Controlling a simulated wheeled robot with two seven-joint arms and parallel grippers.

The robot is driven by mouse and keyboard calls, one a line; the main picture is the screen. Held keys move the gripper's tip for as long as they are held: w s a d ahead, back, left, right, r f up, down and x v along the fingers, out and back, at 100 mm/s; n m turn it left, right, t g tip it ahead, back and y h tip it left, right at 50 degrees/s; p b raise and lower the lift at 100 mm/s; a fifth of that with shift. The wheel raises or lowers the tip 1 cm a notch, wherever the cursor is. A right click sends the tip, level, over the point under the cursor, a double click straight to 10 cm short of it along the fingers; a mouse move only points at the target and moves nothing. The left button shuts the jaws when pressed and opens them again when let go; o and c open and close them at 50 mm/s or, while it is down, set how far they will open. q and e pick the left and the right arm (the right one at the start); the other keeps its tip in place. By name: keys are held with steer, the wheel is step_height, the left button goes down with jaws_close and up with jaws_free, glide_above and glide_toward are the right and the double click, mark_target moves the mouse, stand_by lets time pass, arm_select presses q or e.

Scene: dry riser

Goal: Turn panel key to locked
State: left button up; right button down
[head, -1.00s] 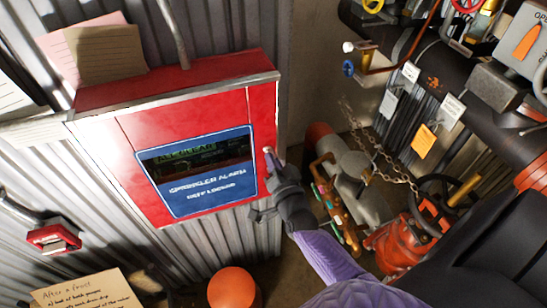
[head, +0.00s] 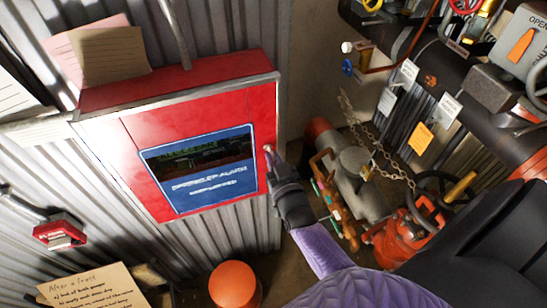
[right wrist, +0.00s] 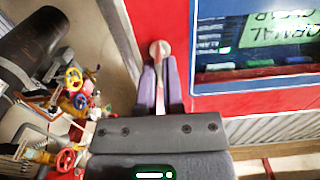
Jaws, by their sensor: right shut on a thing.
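The red alarm panel (head: 200,115) hangs on the corrugated wall, with a blue-framed display (head: 197,170) lettered "SPRINKLER ALARM" on its front. The smaller lettering is too blurred to read. My right gripper (head: 271,160) is at the panel's right edge, beside the display. In the right wrist view, my right gripper (right wrist: 161,92) has its purple fingers shut on the thin panel key (right wrist: 160,78). The key stands at a round pale metal lock (right wrist: 160,48) on the red face, lined up with the fingers. The fingers hide part of the key. My left gripper is not in view.
Pipes, valves and a chain (head: 380,150) crowd the right side. An orange-topped cylinder (head: 234,285) stands below the panel. A red call box (head: 60,231) is on the wall at left. Paper notes (head: 100,55) are at the panel's top left.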

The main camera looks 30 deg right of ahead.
stand_by(0.4)
steer(key=c, duration=0.8)
jaws_free()
steer(key=shift+o, duration=0.2)
steer(key=v, duration=1)
steer(key=shift+d, duration=0.1)
